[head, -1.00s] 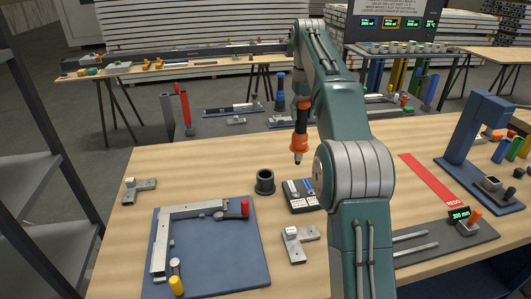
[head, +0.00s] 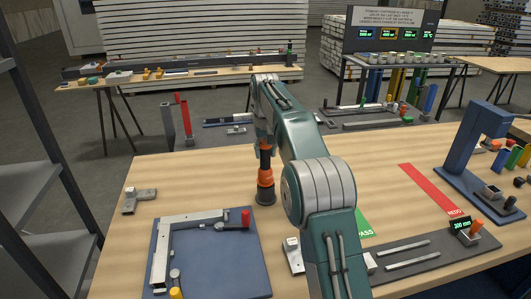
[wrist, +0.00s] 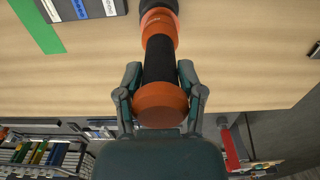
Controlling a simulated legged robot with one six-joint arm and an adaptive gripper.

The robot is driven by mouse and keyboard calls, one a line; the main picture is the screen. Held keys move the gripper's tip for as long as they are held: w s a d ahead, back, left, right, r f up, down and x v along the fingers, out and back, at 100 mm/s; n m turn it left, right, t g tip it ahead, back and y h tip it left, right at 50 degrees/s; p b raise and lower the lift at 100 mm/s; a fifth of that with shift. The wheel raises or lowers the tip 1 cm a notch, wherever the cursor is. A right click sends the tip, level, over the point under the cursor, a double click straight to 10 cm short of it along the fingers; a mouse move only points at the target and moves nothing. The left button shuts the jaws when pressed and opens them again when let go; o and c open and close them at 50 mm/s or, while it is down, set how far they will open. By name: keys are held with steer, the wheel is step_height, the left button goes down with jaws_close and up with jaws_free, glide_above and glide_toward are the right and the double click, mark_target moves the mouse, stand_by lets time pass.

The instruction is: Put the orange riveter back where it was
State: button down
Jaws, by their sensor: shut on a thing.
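The orange riveter (head: 265,178), with a black middle and orange ends, stands about upright above the table on the left of my arm. Its lower end is at the round black holder (head: 266,197), and I cannot tell how deep it sits in it. In the wrist view the riveter (wrist: 160,60) runs up the middle, its far orange end meeting the black holder (wrist: 158,8). My gripper (wrist: 160,75) is shut on the riveter's black part, one finger on each side. In the head view the gripper is mostly hidden by the arm.
A blue board (head: 225,262) with a metal corner frame lies in front left of the holder. A metal bracket (head: 138,199) is at far left. A green PASS strip (head: 363,224) and red REDO strip (head: 430,188) lie right of my arm, near a blue stand (head: 487,135).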

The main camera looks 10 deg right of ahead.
steer(key=shift+f, duration=0.15)
steer(key=shift+d+f, duration=0.1)
steer(key=shift+f, duration=0.25)
steer(key=shift+c, duration=1)
jaws_free()
steer(key=shift+f, duration=0.1)
steer(key=shift+w+r, duration=0.15)
steer(key=shift+r, duration=4)
steer(key=shift+r, duration=0.1)
